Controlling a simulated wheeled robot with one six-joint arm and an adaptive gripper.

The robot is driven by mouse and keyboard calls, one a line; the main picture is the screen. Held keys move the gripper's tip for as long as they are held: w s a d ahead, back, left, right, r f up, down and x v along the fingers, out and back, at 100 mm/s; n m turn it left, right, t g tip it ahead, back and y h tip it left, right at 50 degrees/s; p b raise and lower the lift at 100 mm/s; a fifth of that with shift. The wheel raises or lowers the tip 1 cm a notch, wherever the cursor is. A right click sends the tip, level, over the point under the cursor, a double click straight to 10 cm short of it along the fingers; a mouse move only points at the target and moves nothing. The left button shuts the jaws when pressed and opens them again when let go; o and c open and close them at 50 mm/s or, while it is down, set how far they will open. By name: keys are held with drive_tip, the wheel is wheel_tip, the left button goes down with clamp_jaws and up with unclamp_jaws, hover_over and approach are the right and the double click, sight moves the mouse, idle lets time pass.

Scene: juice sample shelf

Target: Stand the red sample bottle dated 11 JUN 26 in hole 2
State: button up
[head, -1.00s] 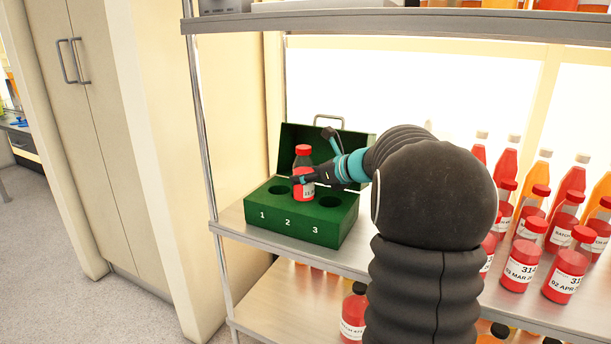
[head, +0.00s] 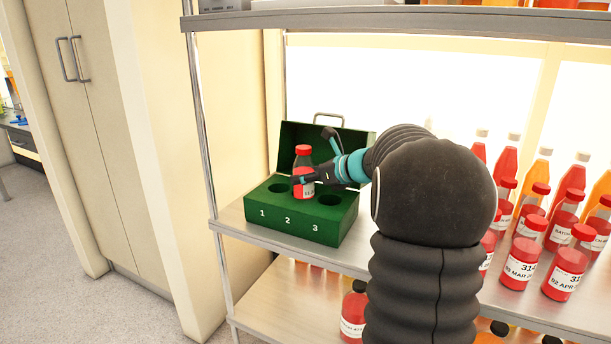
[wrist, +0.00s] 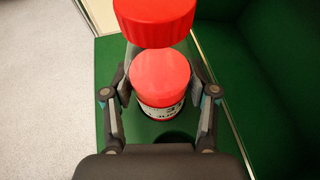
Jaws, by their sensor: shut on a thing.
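My gripper (head: 303,181) is shut on a red sample bottle (head: 305,189) with a red cap, around its body. The bottle is upright over the middle of the green box (head: 290,223), at hole 2, between open holes 1 (head: 278,187) and 3 (head: 329,200). In the wrist view the bottle (wrist: 160,75) stands between both fingers; its white label is partly covered, with "JUN" partly readable. The full date cannot be read. The fingers and bottle hide hole 2, so I cannot tell how far the base is in it.
The box's raised lid (head: 345,143) stands behind the bottle. Several red and orange bottles (head: 520,264) crowd the shelf at the right. A metal post (head: 203,130) stands left of the box, and an upper shelf (head: 400,24) runs overhead.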

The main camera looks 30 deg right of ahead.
sight(312, 186)
drive_tip(key=shift+f+b, duration=1)
drive_tip(key=shift+f, duration=0.6)
drive_tip(key=o, duration=1.5)
drive_tip(key=shift+c, duration=0.2)
drive_tip(key=v, duration=1.2)
drive_tip(key=s+a+f+n+g, duration=0.25)
drive_tip(key=s+a+n, duration=0.3)
drive_tip(key=a, duration=0.35)
drive_tip(key=s+a+f+n+g, duration=0.1)
drive_tip(key=s+a+n+g, duration=0.2)
drive_tip(key=s+a+n, duration=0.5)
drive_tip(key=s+a+f+n+h, duration=0.3)
drive_tip(key=s+n, duration=0.3)
drive_tip(key=n, duration=0.2)
drive_tip(key=s+a+f+n+h, duration=0.2)
drive_tip(key=s+a+f+n, duration=0.2)
drive_tip(key=s+n, duration=0.3)
drive_tip(key=shift+s+a+f+n+g+h, duration=0.25)
drive_tip(key=shift+s+f+n+g+h, duration=0.15)
drive_tip(key=shift+n, duration=0.75)
